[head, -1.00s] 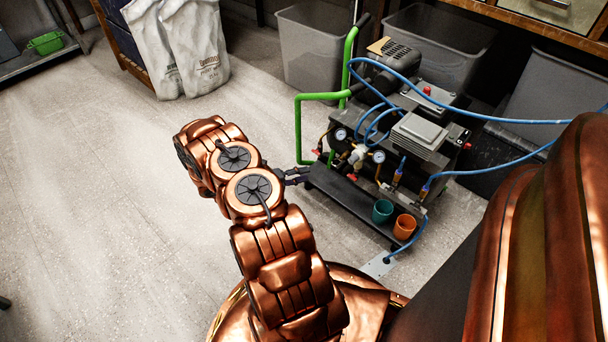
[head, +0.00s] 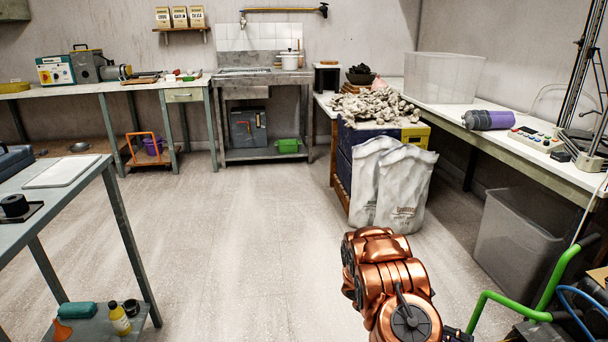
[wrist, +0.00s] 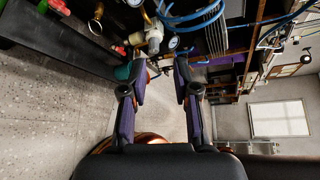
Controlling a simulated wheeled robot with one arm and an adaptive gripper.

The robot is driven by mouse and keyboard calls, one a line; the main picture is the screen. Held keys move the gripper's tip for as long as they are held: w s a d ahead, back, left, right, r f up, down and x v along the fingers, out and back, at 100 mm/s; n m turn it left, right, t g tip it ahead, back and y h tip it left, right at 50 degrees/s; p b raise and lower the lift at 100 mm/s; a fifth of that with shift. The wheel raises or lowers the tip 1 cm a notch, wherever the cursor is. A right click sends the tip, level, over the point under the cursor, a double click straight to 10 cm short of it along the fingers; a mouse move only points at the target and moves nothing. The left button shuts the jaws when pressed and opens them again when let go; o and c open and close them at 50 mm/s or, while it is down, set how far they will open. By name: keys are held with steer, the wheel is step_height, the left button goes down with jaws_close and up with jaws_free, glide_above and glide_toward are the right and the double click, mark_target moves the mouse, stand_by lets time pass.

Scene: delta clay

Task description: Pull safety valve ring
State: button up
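The compressor shows in part in the wrist view, with a pale regulator body (wrist: 154,38), a round gauge (wrist: 173,42), silver cooling fins (wrist: 203,30) and blue hoses. I cannot make out the safety valve ring in any view. My gripper (wrist: 161,68) is open and empty in the wrist view, its two purple-black fingers apart, below the regulator in the picture. In the head view only the compressor's green handle (head: 544,298) and some hose show at the lower right. My arm covers part of the floor there, and the gripper's fingers cannot be seen.
White sacks (head: 400,190) lean on a blue cabinet beyond my arm. A grey bin (head: 510,245) stands under the right bench. A table (head: 70,190) stands at the left. The floor (head: 240,240) between is clear.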

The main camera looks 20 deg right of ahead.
steer(key=a+r+m+t+y+p, duration=0.15)
steer(key=a+r+m+p, duration=0.35)
steer(key=r, duration=0.6)
steer(key=s+a+r+m+y+p, duration=0.1)
steer(key=a+r+m+y+p, duration=0.1)
steer(key=a+r+m+p, duration=0.65)
steer(key=a+r+n+t+y+p, duration=0.15)
steer(key=a+r, duration=0.35)
steer(key=r, duration=0.9)
steer(key=s+a+r+m+t+y+p, duration=0.2)
steer(key=s+a+r+m+p, duration=0.1)
steer(key=a+r+p, duration=0.3)
steer(key=s+a+r+m+t+y+p, duration=0.2)
steer(key=a+r+p, duration=0.4)
steer(key=a+r, duration=0.4)
steer(key=s+a+r+m+t+y+p, duration=0.1)
steer(key=s+a+r+m+t+p, duration=0.1)
steer(key=s+a+r+m+p, duration=0.3)
steer(key=a+r+p, duration=0.1)
steer(key=a+r, duration=0.3)
steer(key=a, duration=0.1)
steer(key=shift+m+y, duration=0.4)
